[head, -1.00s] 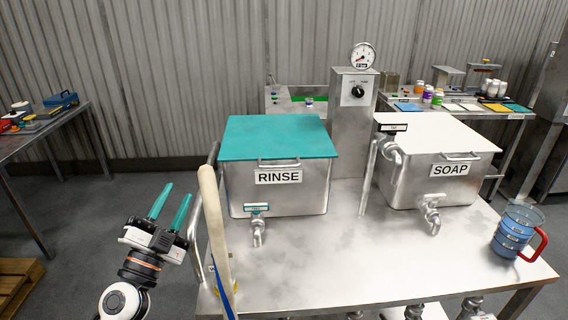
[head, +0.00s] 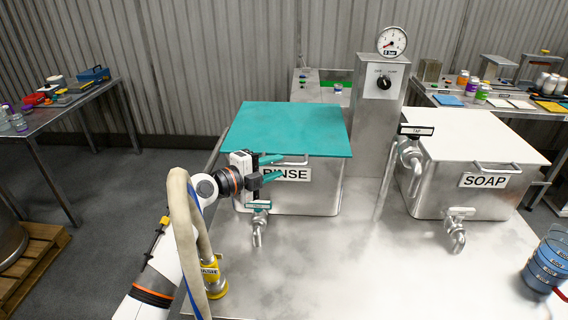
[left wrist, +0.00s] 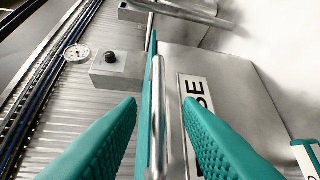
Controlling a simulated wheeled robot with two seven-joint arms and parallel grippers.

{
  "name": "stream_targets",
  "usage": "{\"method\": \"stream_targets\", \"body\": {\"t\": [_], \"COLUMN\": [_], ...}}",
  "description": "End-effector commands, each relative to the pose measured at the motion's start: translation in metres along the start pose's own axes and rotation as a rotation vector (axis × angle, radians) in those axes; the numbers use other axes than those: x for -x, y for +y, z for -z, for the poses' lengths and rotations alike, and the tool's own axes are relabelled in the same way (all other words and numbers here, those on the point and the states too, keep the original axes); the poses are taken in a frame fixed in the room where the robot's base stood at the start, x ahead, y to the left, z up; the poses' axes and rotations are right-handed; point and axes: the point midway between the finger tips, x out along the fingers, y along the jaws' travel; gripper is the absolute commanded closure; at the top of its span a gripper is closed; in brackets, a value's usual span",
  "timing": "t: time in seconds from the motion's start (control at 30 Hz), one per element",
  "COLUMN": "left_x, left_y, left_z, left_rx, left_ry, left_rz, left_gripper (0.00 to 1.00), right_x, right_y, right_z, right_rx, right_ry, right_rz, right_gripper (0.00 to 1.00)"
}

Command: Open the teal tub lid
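The teal lid (head: 290,130) lies closed and flat on the steel RINSE tub (head: 316,197). A steel bar handle (head: 297,162) runs along the front just below the lid's edge. My left gripper (head: 274,168) is at the tub's front, by the handle and the RINSE label. Its teal fingers are apart. In the left wrist view, the handle (left wrist: 158,110) and the lid's thin teal edge (left wrist: 150,75) show between the spread fingers (left wrist: 160,115). Whether a finger touches the handle cannot be told. My right gripper is not in view.
A tap (head: 258,225) sits below my left gripper. A pale hose (head: 178,210) rises in front of my left arm. The white-lidded SOAP tub (head: 440,190), gauge post (head: 377,105) and blue jug (head: 547,262) stand to the right. The front middle of the table (head: 340,270) is clear.

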Motion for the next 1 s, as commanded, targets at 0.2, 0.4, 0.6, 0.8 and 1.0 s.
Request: {"method": "stream_targets", "body": {"t": [0.2, 0.4, 0.6, 0.8, 1.0], "left_x": [-0.029, -0.036, -0.036, -0.036, -0.036], "left_y": [0.0, 0.0, 0.0, 0.0, 0.0], "left_z": [-0.001, 0.0, 0.0, 0.0, 0.0], "left_rx": [0.001, -0.001, -0.001, -0.001, 0.0], "left_ry": [-0.001, 0.0, 0.0, 0.0, 0.0], "left_rz": [-0.001, -0.001, -0.001, -0.001, 0.0], "left_gripper": [0.67, 0.67, 0.67, 1.0, 1.0], "right_x": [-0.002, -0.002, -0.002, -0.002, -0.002], "right_y": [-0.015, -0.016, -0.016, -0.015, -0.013], "right_z": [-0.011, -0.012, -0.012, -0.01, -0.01], "right_rx": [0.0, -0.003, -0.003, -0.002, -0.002], "right_ry": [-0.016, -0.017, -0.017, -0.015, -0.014], "right_rz": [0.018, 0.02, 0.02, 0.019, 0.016], "right_gripper": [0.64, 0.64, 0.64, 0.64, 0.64]}}
